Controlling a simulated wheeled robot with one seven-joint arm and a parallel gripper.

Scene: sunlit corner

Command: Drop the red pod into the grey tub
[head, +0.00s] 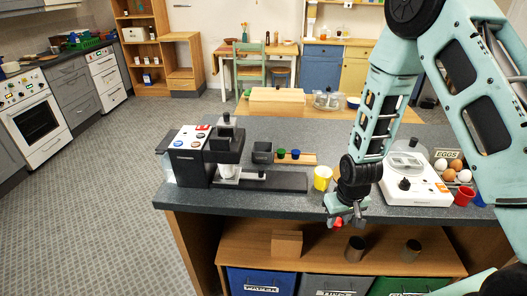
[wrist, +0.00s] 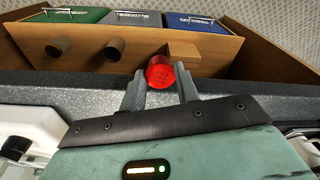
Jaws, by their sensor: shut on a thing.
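The red pod (wrist: 160,72) is held between the fingertips of my gripper (wrist: 158,88) in the wrist view, with its dotted round face showing. In the head view the red pod (head: 337,222) shows low at my gripper (head: 347,217), by the counter's front edge. A grey bin (head: 333,286) stands low under the counter between a blue and a green one. It also shows in the wrist view (wrist: 137,19). A small dark grey open box (head: 263,152) sits on the counter beside a green and a blue pod. I cannot tell which is the tub.
A black coffee machine (head: 208,150) stands left on the counter (head: 290,207). A yellow cup (head: 322,177) is close behind my gripper; a white appliance (head: 415,180) is to its right. A wooden block (head: 287,243) and two brown cylinders stand on the shelf above the bins.

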